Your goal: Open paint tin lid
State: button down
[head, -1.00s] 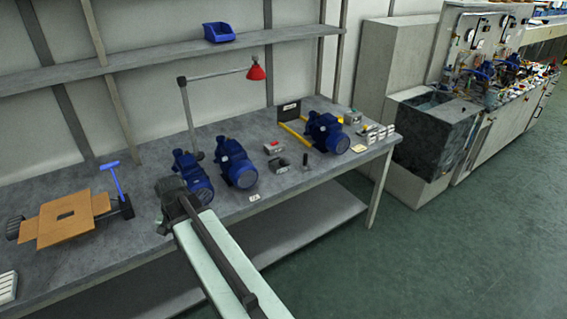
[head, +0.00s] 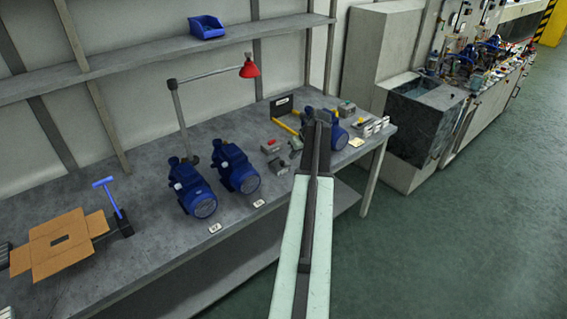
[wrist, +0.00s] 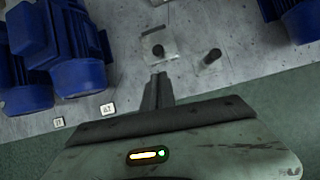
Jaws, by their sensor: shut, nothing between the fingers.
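I cannot make out a paint tin or lid in either view. My gripper (head: 322,117) is shut and empty, with its arm reaching over the front of the grey workbench (head: 150,250). In the head view its tip overlaps the right-hand blue pump (head: 338,136) and hides part of it. In the wrist view the shut fingers (wrist: 158,76) point at a grey block with a dark round hole (wrist: 158,50). A dark upright peg (wrist: 211,57) stands to the right of that block. The fingers look apart from both.
Two blue pumps (head: 195,190) (head: 236,168) stand left on the bench. A red lamp (head: 249,68) hangs over it. A blue bin (head: 206,27) sits on the shelf. Green floor (head: 450,250) is clear at right.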

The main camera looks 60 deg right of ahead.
aim_at(284, 169)
jog(key=b+x, duration=0.9)
jog(key=x, duration=0.1)
jog(key=shift+s, duration=0.1)
jog(key=shift+r, duration=0.2)
